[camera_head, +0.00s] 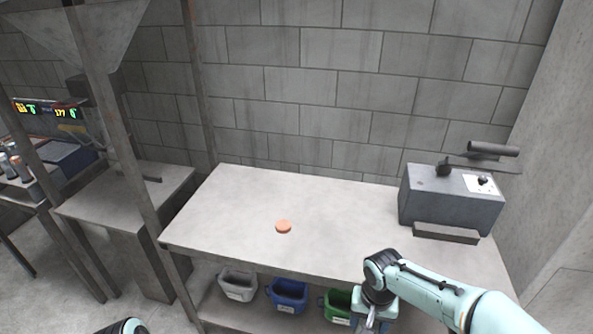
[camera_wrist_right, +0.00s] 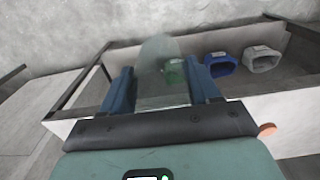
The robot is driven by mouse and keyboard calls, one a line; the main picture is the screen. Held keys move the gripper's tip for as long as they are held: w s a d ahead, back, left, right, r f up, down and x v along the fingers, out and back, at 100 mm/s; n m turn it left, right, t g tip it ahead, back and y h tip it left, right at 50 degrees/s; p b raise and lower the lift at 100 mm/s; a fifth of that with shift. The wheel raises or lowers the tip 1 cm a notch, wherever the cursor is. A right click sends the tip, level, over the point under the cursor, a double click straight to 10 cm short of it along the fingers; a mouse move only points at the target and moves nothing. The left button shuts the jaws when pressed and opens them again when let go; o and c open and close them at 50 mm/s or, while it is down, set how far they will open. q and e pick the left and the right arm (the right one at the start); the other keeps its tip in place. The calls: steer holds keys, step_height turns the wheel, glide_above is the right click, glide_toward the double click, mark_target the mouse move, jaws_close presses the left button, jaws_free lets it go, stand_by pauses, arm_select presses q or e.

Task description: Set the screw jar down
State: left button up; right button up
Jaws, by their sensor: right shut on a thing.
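The screw jar (camera_wrist_right: 158,85) is a clear, see-through vessel between the two blue fingers of my right gripper (camera_wrist_right: 163,88) in the right wrist view. The gripper is shut on it. In the head view my right gripper (camera_head: 370,318) hangs in front of the table's front edge, low at the bottom of the picture, and the jar cannot be made out there. A small orange disc, like a lid (camera_head: 283,226), lies flat on the pale table (camera_head: 335,200); it also shows in the right wrist view (camera_wrist_right: 267,130). My left gripper is out of view.
A grey machine with a lever (camera_head: 450,198) stands at the table's right end. A grey bin (camera_head: 238,286), a blue bin (camera_head: 288,294) and a green bin (camera_head: 337,304) sit on the shelf below. The table's left and middle are clear around the disc.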

steer(key=w+f+n, duration=0.2)
steer(key=w+f, duration=0.1)
steer(key=f, duration=0.6)
steer(key=shift+w+d+f+n, duration=0.25)
steer(key=shift+d+n, duration=0.05)
steer(key=shift+n, duration=0.1)
